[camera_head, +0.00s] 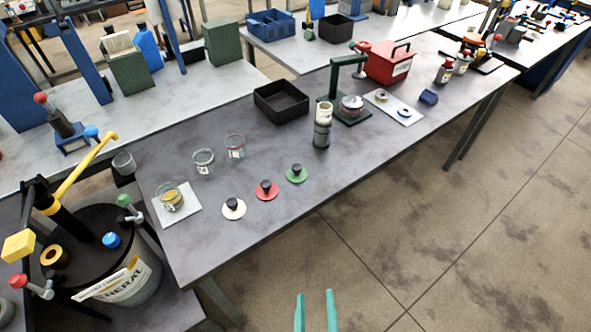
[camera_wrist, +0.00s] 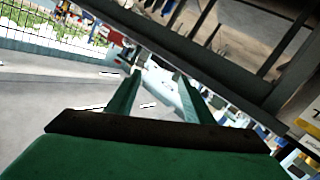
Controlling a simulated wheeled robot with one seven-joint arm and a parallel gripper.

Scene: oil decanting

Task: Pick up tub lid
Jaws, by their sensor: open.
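Three round lids with black knobs lie in a row near the front edge of the grey bench in the head view: a cream lid (camera_head: 233,209), a red lid (camera_head: 266,191) and a green lid (camera_head: 297,174). I cannot tell which one is the tub lid. Clear tubs stand behind them: one (camera_head: 171,199) on a white square pad, and two others (camera_head: 203,162) (camera_head: 235,147). My gripper (camera_head: 315,294) is open and empty over the floor, in front of the bench and apart from the lids. Its teal fingers also show in the wrist view (camera_wrist: 157,85).
A large drum (camera_head: 128,283) with a yellow-handled pump stands at the left. A dark cylinder stack (camera_head: 322,130), black bin (camera_head: 281,101), green stand (camera_head: 345,108) and red can (camera_head: 388,62) stand farther along the bench (camera_head: 265,235). Its front strip is clear.

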